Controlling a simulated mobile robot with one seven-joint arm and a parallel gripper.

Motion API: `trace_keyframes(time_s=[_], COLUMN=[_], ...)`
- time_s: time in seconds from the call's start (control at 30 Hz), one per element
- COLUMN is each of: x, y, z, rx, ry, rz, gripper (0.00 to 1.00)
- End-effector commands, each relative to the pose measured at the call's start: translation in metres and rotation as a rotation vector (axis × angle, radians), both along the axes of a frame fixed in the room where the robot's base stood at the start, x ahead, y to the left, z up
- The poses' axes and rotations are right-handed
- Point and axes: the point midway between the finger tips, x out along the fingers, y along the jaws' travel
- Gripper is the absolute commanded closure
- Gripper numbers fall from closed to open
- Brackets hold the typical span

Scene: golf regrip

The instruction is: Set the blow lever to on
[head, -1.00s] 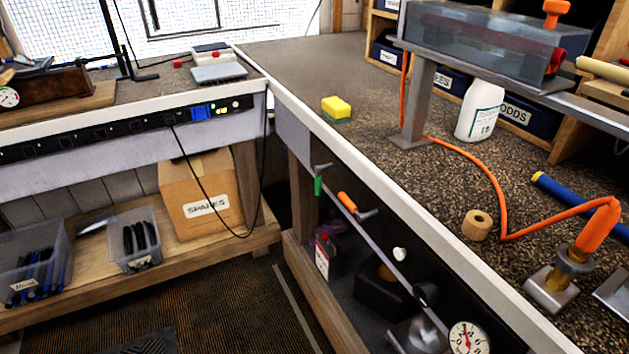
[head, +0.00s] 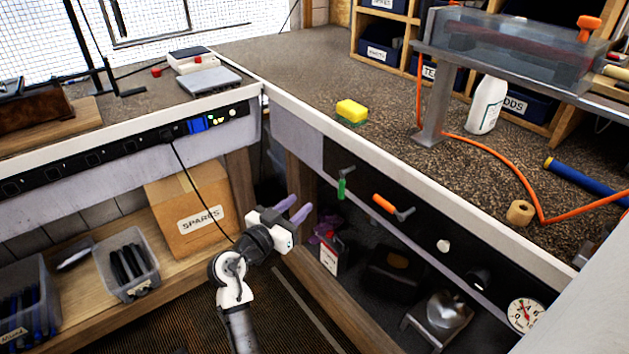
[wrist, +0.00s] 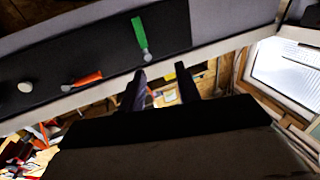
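Two levers sit on the dark panel under the right bench's front edge. The green-handled lever (head: 342,188) hangs down. The orange-handled lever (head: 385,204) lies slanted sideways, to its right. I see no readable label telling which is the blow lever. My gripper (head: 302,206) has purple fingers and is left of both levers, apart from them and touching nothing. In the wrist view my gripper (wrist: 164,82) shows two dark fingers spread with nothing between. There the green lever (wrist: 139,36) is just beyond the left finger, and the orange lever (wrist: 84,79) is further left.
A white knob (head: 443,246) and a round gauge (head: 525,314) are further right along the panel. The bench edge overhangs the levers. A cardboard box (head: 190,205) and plastic bins (head: 128,268) stand on the left shelf. Black objects lie below the panel.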

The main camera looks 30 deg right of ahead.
Motion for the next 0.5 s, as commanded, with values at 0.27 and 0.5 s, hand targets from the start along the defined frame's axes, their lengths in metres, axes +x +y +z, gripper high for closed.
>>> trace_keyframes(time_s=[0.27,0.5], x=[-0.017,-0.004], y=[-0.037,-0.084], z=[-0.009,-0.007], rx=[0.008,0.009], ry=[0.012,0.013], rz=[-0.094,-0.093], gripper=[0.67,0.67])
